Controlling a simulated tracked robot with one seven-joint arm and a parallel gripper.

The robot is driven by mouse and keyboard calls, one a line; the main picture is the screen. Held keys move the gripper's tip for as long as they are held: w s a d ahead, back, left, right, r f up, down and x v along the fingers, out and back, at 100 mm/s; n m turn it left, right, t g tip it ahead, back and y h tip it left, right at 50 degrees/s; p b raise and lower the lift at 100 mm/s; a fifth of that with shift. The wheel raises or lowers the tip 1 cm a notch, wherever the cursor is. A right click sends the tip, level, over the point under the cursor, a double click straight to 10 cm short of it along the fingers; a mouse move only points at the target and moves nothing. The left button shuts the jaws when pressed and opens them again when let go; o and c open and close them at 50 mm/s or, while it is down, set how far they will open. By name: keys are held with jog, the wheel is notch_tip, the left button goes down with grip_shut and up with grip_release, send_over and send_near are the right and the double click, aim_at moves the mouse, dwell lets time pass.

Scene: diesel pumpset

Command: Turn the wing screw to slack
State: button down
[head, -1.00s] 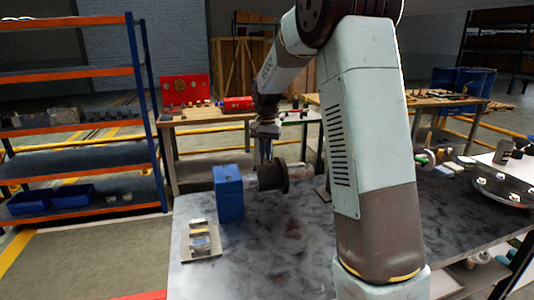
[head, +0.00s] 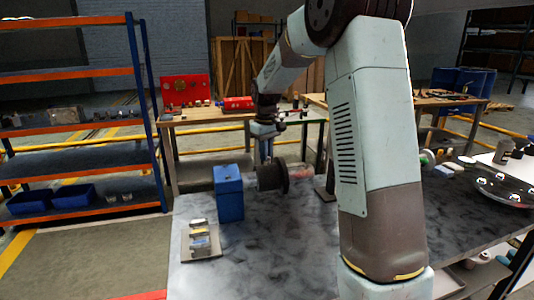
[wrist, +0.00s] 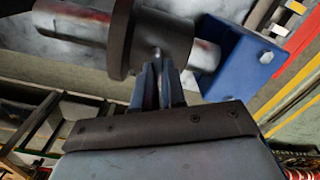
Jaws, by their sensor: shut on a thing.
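The wing screw (wrist: 157,55) shows only as a small grey tip between my fingertips in the wrist view. It stands on the side of a dark collar (wrist: 128,40) on a bright metal shaft (wrist: 205,55). My gripper (wrist: 157,75) is shut on it, and the fingers hide most of its wings. In the head view my gripper (head: 267,158) points down onto the dark collar (head: 270,178). The screw is too small to make out there. A blue block (head: 229,193) stands just left of the collar; the wrist view shows a blue bracket (wrist: 238,58) at the shaft's end.
A small plate with pale parts (head: 201,241) lies at the bench's front left. The grey bench top (head: 270,250) is clear in front of the collar. A dark round flange with bolts (head: 505,188) lies at the right. A blue and orange shelf (head: 80,72) stands at the left.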

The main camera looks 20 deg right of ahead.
jog(key=n, duration=0.4)
jog(key=shift+w+r+n, duration=0.1)
jog(key=shift+n, duration=2.2)
jog(key=c, duration=1.2)
grip_release()
notch_tip(320, 180, up, 14)
jog(key=shift+f, duration=0.2)
